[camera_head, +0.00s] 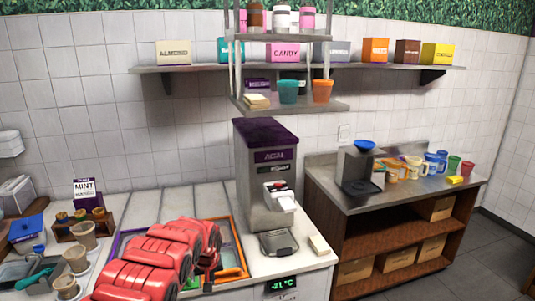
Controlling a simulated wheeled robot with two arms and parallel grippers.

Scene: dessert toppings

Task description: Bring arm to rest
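One red arm of mine comes in from the lower left and is bent over the counter (145,205). It covers much of a colour-edged tray or mat area (232,238). The arm's far end folds down beside this area, and I cannot make out any fingertips there. No object can be seen held. My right arm and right gripper do not show.
A grey dispenser (262,205) with a purple top stands just right of my arm. Cups (85,235) and a MINT sign (86,188) are on the left. A side table (405,202) with colourful cups stands right. A shelf (290,105) hangs above.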

